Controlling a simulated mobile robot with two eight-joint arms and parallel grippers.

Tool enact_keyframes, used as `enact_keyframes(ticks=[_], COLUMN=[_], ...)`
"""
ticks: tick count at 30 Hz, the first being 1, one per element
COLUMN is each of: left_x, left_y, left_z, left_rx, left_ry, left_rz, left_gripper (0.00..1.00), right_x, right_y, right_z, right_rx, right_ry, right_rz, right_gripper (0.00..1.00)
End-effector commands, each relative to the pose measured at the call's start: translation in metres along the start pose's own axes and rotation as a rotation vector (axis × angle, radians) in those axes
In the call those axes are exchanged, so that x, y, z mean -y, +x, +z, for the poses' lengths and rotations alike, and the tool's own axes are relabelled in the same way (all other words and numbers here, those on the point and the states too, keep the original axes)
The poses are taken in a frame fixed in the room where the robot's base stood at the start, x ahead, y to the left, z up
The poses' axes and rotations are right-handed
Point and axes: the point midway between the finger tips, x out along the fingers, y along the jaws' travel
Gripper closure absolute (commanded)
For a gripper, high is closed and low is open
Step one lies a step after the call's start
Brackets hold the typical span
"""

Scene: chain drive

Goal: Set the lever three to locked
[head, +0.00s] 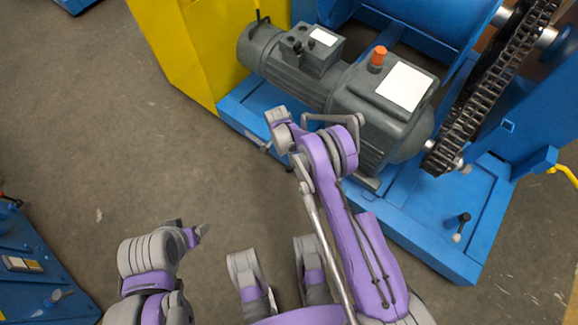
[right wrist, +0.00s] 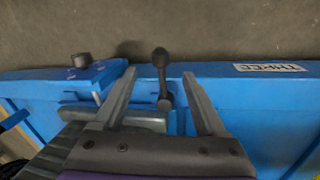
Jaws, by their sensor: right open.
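Lever three (right wrist: 162,78) is a short dark lever with a round black knob on a grey pivot, on a blue beam in the right wrist view. A white label (right wrist: 270,67) reading THREE, upside down in the picture, is to its right. My right gripper (right wrist: 158,73) is open, with one finger on each side of the lever and gaps on both sides. In the head view the right gripper (head: 275,138) is at the near edge of the blue base, and the lever is hard to make out there. My left gripper (head: 198,234) is low on the left, its jaws unclear.
A blue block with a dark knob (right wrist: 80,60) stands left of the lever. A grey motor (head: 330,85) with an orange cap is behind the right gripper. Another lever (head: 461,228) is on the base at right, near the chain (head: 490,90). Open floor lies in front.

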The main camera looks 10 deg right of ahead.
Motion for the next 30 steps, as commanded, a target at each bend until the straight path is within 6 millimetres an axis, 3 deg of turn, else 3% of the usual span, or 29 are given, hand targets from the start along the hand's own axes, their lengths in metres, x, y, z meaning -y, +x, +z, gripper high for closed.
enact_keyframes(ticks=[3,10,15,23,26,30], left_x=[0.000,0.000,0.000,0.000,0.000,0.000], left_y=[0.006,0.012,0.013,0.013,0.013,0.013], left_z=[0.001,0.002,0.002,0.002,0.002,0.002], left_rx=[0.000,-0.001,-0.001,-0.001,-0.001,-0.001], left_ry=[0.000,0.000,0.000,0.000,0.000,0.000], left_rz=[0.000,0.000,0.000,0.000,0.000,0.000], left_gripper=[0.27,0.27,0.27,0.27,0.27,0.27], right_x=[0.001,0.001,0.000,0.000,0.000,0.000], right_y=[0.026,0.061,0.073,0.074,0.074,0.074], right_z=[0.000,-0.001,-0.001,0.000,0.000,0.000], right_rx=[0.000,0.000,0.000,0.000,0.000,0.000], right_ry=[0.000,-0.001,-0.001,-0.001,-0.001,-0.001], right_rz=[-0.001,-0.001,-0.001,-0.001,-0.001,-0.001], right_gripper=[0.27,0.27,0.27,0.27,0.39,0.64])
